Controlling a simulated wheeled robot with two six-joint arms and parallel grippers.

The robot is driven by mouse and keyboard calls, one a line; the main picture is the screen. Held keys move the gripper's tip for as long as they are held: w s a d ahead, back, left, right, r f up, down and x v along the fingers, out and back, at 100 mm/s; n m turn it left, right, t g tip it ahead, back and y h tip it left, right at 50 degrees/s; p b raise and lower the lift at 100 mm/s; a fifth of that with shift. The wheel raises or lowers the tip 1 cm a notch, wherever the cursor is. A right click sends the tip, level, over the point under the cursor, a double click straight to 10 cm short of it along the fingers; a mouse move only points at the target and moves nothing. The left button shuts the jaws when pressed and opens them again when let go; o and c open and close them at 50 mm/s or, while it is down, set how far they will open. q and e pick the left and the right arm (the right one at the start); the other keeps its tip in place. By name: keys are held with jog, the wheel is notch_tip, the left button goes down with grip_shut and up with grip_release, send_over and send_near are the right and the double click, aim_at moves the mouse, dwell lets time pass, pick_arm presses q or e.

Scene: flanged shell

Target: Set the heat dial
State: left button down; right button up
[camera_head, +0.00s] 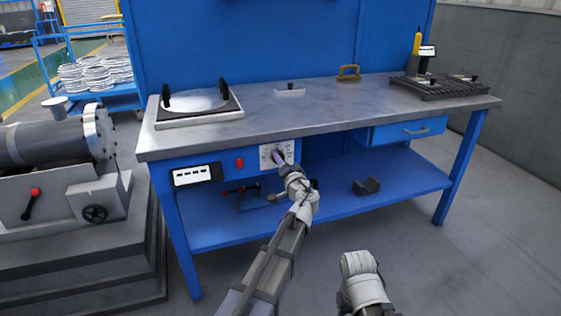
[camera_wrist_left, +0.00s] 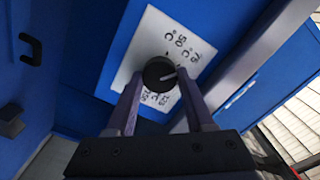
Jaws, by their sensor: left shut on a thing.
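The heat dial is a round black knob (camera_wrist_left: 158,70) with a pale pointer line, on a white panel (camera_wrist_left: 185,38) with printed markings. In the head view the panel (camera_head: 290,151) sits on the bench's blue front, below the worktop, and my gripper partly hides it. My left gripper (camera_wrist_left: 159,77) has its two fingers on either side of the knob and is shut on it. It also shows in the head view (camera_head: 278,156) at the panel. The pointer line points to the right in the wrist view; the exact mark is unclear. My right gripper's fingers do not show.
A red button (camera_head: 239,162) and a black display box (camera_head: 192,174) are left of the panel. The worktop edge (camera_head: 330,134) runs just above. Below, a lower shelf (camera_head: 330,205) holds a dark block (camera_head: 366,186). A drawer (camera_head: 408,131) is to the right.

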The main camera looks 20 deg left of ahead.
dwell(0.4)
pick_arm(q)
jog(key=shift+c, duration=1.4)
grip_release()
jog(key=shift+d, duration=0.1)
jog(key=v, duration=0.7)
jog(key=shift+s+d, duration=0.2)
jog(key=shift+s, duration=0.15)
jog(key=shift+f, duration=0.1)
